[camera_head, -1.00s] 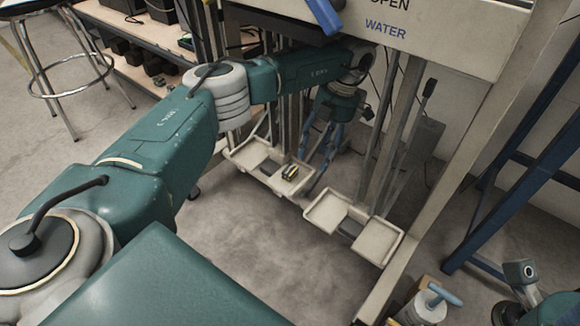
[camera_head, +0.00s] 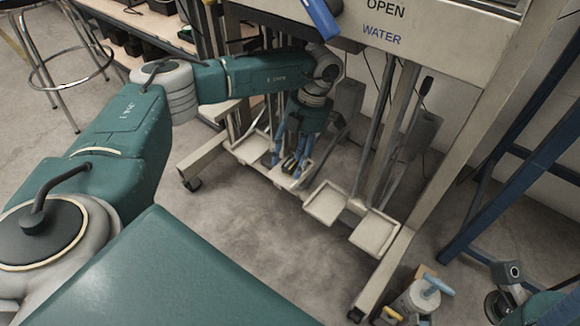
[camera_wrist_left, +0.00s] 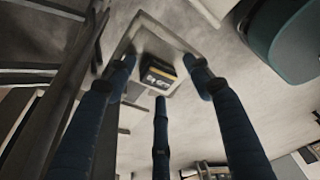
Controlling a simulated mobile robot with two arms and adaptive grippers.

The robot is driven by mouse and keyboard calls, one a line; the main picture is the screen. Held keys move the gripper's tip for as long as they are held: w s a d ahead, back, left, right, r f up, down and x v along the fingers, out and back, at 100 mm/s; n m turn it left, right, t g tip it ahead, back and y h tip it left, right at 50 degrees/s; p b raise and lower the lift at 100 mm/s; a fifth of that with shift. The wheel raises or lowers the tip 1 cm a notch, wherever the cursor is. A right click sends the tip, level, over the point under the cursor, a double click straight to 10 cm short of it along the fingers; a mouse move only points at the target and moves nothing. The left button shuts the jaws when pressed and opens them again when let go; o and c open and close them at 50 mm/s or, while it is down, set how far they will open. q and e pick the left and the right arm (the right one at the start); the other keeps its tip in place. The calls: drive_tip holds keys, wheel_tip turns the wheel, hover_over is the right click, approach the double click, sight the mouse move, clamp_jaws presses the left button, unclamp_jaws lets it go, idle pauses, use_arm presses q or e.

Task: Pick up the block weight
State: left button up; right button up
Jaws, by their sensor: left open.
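The block weight (camera_head: 289,167) is a small dark block with a yellow band, lying on a pale tray (camera_head: 250,147) low on the frame. In the left wrist view, the block weight (camera_wrist_left: 157,76) shows pale markings on its side and sits on the tray (camera_wrist_left: 150,27). My left gripper (camera_head: 290,160) points down over the tray with its blue fingers spread around the block. In the left wrist view, my left gripper (camera_wrist_left: 160,75) is open, with the block between its fingers. I cannot tell whether any finger touches it. My right gripper is not seen.
A second pale tray pair (camera_head: 326,204) is to the right. Upright posts and a panel lettered "OPEN" and "WATER" (camera_head: 383,35) stand close to my left arm. A blue metal frame (camera_head: 500,180) stands at the right.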

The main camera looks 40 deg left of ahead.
use_arm(q)
clamp_jaws()
drive_tip(key=shift+r, duration=0.1)
